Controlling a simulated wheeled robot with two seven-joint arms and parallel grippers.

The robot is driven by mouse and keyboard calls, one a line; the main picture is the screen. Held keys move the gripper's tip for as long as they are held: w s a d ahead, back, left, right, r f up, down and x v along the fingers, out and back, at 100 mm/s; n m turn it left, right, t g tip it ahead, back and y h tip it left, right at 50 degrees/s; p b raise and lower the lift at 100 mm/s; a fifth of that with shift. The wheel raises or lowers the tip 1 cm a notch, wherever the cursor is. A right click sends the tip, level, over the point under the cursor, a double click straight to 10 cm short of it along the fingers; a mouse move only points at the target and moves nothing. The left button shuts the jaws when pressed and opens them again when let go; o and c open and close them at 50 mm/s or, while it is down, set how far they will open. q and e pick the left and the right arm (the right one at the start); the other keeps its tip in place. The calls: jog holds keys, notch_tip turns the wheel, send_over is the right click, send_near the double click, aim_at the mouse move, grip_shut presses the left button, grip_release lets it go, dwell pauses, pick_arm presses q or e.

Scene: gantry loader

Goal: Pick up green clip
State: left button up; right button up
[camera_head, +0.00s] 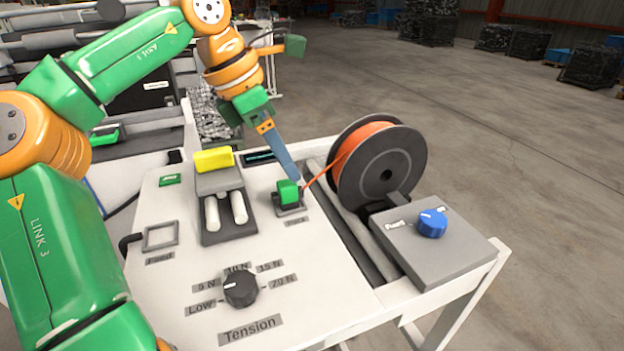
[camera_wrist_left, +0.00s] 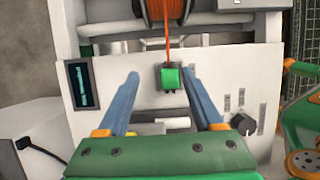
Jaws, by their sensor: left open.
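The green clip (camera_head: 288,191) sits in a small grey holder on the white panel, with the orange strand from the spool meeting it. In the left wrist view the green clip (camera_wrist_left: 171,77) shows between and beyond my two blue fingers. My left gripper (camera_head: 291,172) is open and points down just above and behind the clip in the head view. In its own wrist view my left gripper (camera_wrist_left: 162,74) has its fingers apart on either side of the clip, holding nothing. Whether they touch it I cannot tell. My right gripper is not in view.
The black spool (camera_head: 385,170) of orange strand stands right of the clip. A yellow block (camera_head: 214,159) on a grey roller unit stands to its left. A tension knob (camera_head: 240,288) and a blue knob (camera_head: 432,222) stand up nearer the front. The panel between has free room.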

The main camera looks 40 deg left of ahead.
aim_at(287, 182)
pick_arm(q)
jog(key=shift+s+d+f+p, duration=0.2)
jog(key=shift+s+d+f, duration=0.1)
jog(key=shift+s+f, duration=0.3)
jog(key=shift+s+d+f+p, duration=0.2)
jog(key=shift+s+d+f, duration=0.05)
jog(key=shift+s+f, duration=0.3)
jog(key=shift+w+f, duration=0.35)
jog(key=shift+f, duration=0.25)
jog(key=shift+w+f, duration=0.35)
jog(key=shift+f, duration=0.2)
jog(key=shift+w+f, duration=0.1)
jog(key=shift+w, duration=0.4)
jog(key=shift+c, duration=1.3)
jog(key=shift+s+d, duration=0.1)
jog(key=shift+s, duration=0.3)
grip_shut()
jog(key=shift+w, duration=0.1)
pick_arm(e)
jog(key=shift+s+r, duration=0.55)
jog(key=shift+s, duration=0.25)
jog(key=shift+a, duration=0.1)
